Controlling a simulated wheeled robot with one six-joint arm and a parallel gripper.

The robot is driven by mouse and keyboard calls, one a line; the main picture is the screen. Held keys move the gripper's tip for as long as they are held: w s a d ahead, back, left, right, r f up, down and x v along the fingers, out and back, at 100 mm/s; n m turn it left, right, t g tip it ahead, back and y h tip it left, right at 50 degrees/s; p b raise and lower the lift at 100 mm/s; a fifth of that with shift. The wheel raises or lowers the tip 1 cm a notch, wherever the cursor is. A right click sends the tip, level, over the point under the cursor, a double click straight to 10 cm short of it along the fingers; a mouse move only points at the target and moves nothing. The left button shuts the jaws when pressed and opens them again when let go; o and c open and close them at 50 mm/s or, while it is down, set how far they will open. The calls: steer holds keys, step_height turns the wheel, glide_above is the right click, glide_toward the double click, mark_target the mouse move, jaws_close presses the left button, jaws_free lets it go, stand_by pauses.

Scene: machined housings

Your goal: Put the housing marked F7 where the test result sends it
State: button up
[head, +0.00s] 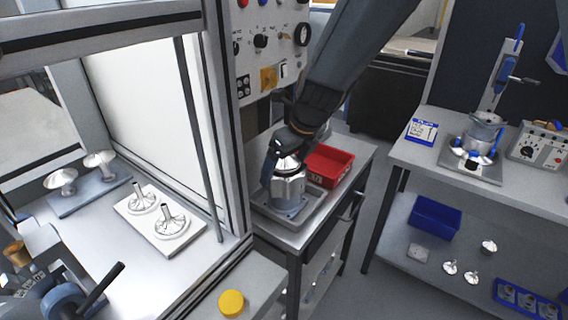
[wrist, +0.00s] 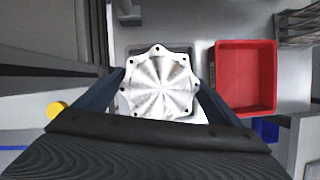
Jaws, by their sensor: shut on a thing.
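A silver machined housing (head: 287,186) is between the fingers of my gripper (head: 285,158), which is shut on it. It is upright over a shallow grey tray (head: 262,211) on the cart; I cannot tell whether it touches the tray. In the wrist view its scalloped, bolt-holed round top (wrist: 160,82) faces the camera, with a dark finger on each side. No F7 mark can be read on it. A red bin (head: 331,163) stands right behind the tray and also shows right of the housing in the wrist view (wrist: 245,108).
On the right bench a housing-like part (head: 485,130) sits in a clamp stand beside a blue-and-white card (head: 421,131) and a control box (head: 540,144). A blue bin (head: 436,213) is on the shelf below. A framed enclosure post (head: 228,130) stands close left of my arm.

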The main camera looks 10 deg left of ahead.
steer(key=o, duration=1.9)
steer(key=shift+f, duration=0.1)
steer(key=b+v, duration=0.2)
steer(key=v, duration=1)
steer(key=s+d+f+n+h, duration=0.1)
steer(key=s+d+f+n, duration=0.3)
steer(key=d+n, duration=0.4)
steer(key=s+d+f+n+h, duration=0.1)
steer(key=s+d+f+n, duration=0.3)
steer(key=d+n, duration=0.4)
steer(key=s+d+f+n+h, duration=0.1)
steer(key=s+d+f+n, duration=0.3)
steer(key=d, duration=0.9)
step_height(320, 180, down, 2)
steer(key=n, duration=0.4)
steer(key=shift+s+d+f+n+g+h, duration=0.2)
steer(key=shift+n+g+h, duration=0.1)
steer(key=shift+n+g, duration=0.1)
steer(key=shift+f+b, duration=0.6)
steer(key=shift+f, duration=0.1)
